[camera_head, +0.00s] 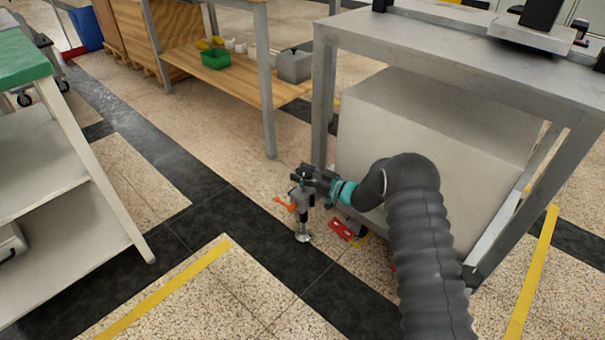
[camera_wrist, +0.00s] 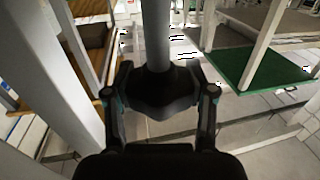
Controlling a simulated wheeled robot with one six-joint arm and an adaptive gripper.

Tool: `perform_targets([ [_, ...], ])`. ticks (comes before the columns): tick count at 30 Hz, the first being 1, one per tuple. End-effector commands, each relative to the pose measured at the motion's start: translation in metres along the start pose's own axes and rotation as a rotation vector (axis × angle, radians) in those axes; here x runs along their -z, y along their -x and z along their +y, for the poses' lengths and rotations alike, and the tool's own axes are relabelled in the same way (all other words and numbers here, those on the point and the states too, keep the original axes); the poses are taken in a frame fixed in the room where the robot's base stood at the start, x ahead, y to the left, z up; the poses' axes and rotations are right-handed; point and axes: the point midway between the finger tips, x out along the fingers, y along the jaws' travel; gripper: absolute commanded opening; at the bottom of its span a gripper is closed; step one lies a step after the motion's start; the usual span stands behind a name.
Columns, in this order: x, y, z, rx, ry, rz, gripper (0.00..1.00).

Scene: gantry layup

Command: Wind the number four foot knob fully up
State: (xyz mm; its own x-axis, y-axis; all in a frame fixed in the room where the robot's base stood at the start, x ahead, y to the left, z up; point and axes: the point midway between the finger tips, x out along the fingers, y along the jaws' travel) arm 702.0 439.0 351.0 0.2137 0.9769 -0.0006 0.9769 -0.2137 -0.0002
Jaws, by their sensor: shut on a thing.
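The foot knob (camera_wrist: 162,98) is dark and lobed in the wrist view, with a grey post (camera_wrist: 156,35) rising from it. My gripper (camera_wrist: 160,84) has one finger on each side of the knob and is shut on it. In the head view, my gripper (camera_head: 303,186) is low beside the metal frame's leg (camera_head: 324,95). A shiny round foot (camera_head: 303,237) on a short stem shows just below it, at the floor. An orange part (camera_head: 285,204) sticks out to the left of the gripper. No number can be read on the knob.
A red piece with pale marks (camera_head: 341,229) lies low, right of the foot. A big pale box (camera_head: 430,125) fills the frame behind my arm. A wooden-shelved bench (camera_head: 190,72) stands behind, and a white shelf unit (camera_head: 75,225) at left. The dark floor strip between is clear.

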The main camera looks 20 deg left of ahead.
Motion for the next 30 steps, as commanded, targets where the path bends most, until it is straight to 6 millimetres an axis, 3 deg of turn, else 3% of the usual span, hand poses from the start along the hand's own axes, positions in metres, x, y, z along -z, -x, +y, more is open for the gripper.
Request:
perform_targets([
  [15, -0.0015, -0.0017, -0.0022, 0.25, 0.003, 0.005, 0.2],
  [27, 0.0009, -0.0011, -0.0036, 0.279, 0.0, 0.001, 0.2],
  [28, 0.0009, -0.001, -0.0036, 0.279, 0.0, 0.001, 0.62],
  [30, 0.0008, -0.0008, -0.0034, 0.279, 0.0, 0.001, 0.8],
])
